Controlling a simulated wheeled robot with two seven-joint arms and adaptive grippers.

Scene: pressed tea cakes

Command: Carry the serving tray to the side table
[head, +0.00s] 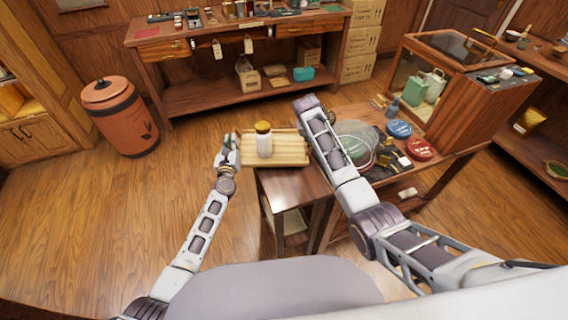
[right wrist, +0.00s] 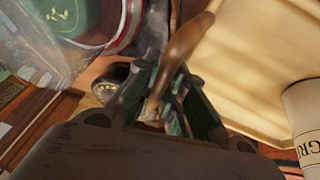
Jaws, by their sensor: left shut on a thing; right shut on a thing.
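The light wooden serving tray (head: 290,153) is level at the centre of the head view, with a white jar with a yellow lid (head: 264,143) upright on it. My left gripper (head: 232,150) is shut at the tray's left end. My right gripper (right wrist: 168,108) is shut on the brown tray handle (right wrist: 188,45) in the right wrist view; in the head view my right arm hides its jaws. A small dark wooden table (head: 292,186), likely the side table, is just in front of the tray. The tray's near edge overlaps its far edge in the picture; I cannot tell whether they touch.
A larger table at right holds tins (head: 418,148), a glass case (head: 420,75) and small items close to my right arm. A terracotta urn (head: 122,118) stands at left. A long workbench (head: 230,35) is at the back. Open floor lies at left and beyond the tray.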

